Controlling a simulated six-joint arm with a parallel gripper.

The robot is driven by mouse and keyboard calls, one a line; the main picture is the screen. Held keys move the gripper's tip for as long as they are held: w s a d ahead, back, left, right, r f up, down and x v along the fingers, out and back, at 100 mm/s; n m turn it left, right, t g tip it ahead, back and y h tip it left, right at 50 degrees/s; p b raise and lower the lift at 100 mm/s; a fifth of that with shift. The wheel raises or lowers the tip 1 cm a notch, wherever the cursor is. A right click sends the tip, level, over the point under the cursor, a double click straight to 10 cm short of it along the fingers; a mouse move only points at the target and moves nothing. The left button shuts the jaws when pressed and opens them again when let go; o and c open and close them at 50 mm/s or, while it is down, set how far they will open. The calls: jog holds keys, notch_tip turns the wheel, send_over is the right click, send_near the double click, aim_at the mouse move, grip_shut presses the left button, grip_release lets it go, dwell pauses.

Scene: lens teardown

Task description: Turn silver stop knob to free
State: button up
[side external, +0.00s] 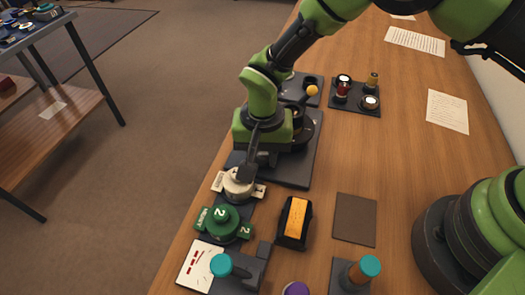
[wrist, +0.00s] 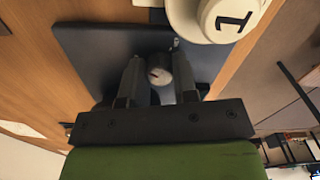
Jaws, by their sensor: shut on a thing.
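The silver stop knob (wrist: 158,76) shows in the wrist view as a small round metal knob with a short dark mark on its face. It stands at a dark grey plate (wrist: 95,42). My gripper (wrist: 157,78) is shut on it, with one finger on each side. In the side external view my gripper (side external: 247,172) points down just behind the white part marked 1 (side external: 238,186). The knob is hidden there by my fingers. I cannot tell whether its mark stands at free or at stop.
A green part marked 2 (side external: 222,222) stands in front of the white one. A black and orange box (side external: 294,222), a brown mat (side external: 355,219) and teal-topped tools (side external: 364,270) lie nearby. A dark tray (side external: 354,97) with small parts sits farther back.

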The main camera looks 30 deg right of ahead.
jog(key=o, duration=0.9)
jog(key=shift+o, duration=0.2)
jog(key=shift+d, duration=0.1)
jog(key=m, duration=0.3)
notch_tip(320, 180, up, 9)
notch_tip(320, 180, up, 5)
send_over(262, 155)
jog(key=d, duration=0.2)
jog(key=s+d+r+t+y, duration=0.1)
jog(key=s+d+r, duration=0.2)
jog(key=d+r, duration=0.2)
jog(key=s+d+r+n+t+y, duration=0.1)
jog(key=s+d+r+t, duration=0.1)
jog(key=d+r, duration=0.3)
jog(key=shift+s+r+n, duration=0.3)
jog(key=shift+s+r, duration=0.35)
jog(key=shift+r, duration=1.15)
